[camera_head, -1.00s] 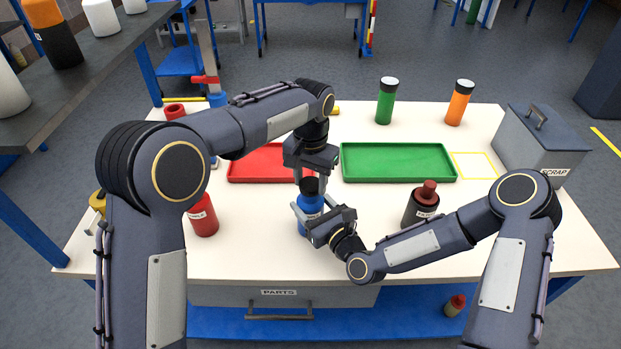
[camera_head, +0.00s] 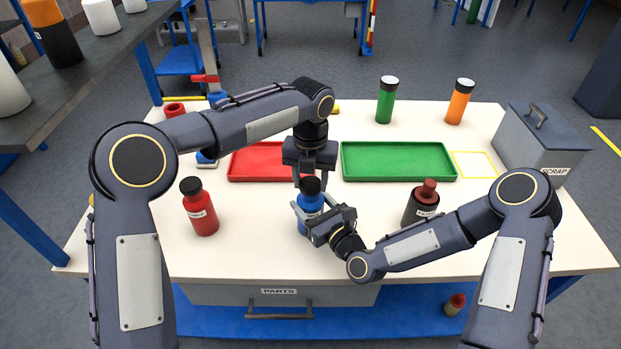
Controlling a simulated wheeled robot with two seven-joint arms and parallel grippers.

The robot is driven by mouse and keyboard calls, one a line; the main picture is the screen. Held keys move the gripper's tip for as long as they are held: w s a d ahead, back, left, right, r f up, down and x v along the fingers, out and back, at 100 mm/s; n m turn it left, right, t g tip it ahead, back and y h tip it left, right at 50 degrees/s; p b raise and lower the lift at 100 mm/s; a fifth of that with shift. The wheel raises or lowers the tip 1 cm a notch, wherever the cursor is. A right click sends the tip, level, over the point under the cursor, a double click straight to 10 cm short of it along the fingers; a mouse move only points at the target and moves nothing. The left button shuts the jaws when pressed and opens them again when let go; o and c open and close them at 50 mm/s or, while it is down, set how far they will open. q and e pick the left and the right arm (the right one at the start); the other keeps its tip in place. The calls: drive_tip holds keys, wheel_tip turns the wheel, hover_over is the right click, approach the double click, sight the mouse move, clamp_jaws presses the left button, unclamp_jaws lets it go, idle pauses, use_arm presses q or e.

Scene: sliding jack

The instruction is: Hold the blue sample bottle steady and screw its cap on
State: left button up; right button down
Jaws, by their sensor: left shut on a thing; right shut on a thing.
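The blue sample bottle (camera_head: 309,204) stands upright on the white table, in front of the gap between the red and green trays. Its black cap (camera_head: 311,186) sits at the bottle's top. My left gripper (camera_head: 310,182) comes down from above and is shut on the cap. My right gripper (camera_head: 310,217) reaches in from the right and is shut on the bottle's body, hiding part of it. Whether the cap's thread is engaged cannot be told.
A red bottle (camera_head: 201,210) stands to the left, a dark bottle with a red cap (camera_head: 421,203) to the right. Behind are a red tray (camera_head: 240,179), a green tray (camera_head: 398,178), a green bottle (camera_head: 387,101), an orange bottle (camera_head: 459,103) and a SCRAP bin (camera_head: 543,150).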

use_arm(q)
drive_tip(key=m, duration=0.4)
drive_tip(key=shift+f+m, duration=0.1)
drive_tip(key=shift+m, duration=1.1)
drive_tip(key=o, duration=1)
drive_tip(key=shift+c, duration=0.2)
drive_tip(key=shift+r, duration=2.35)
drive_tip(key=shift+c, duration=0.4)
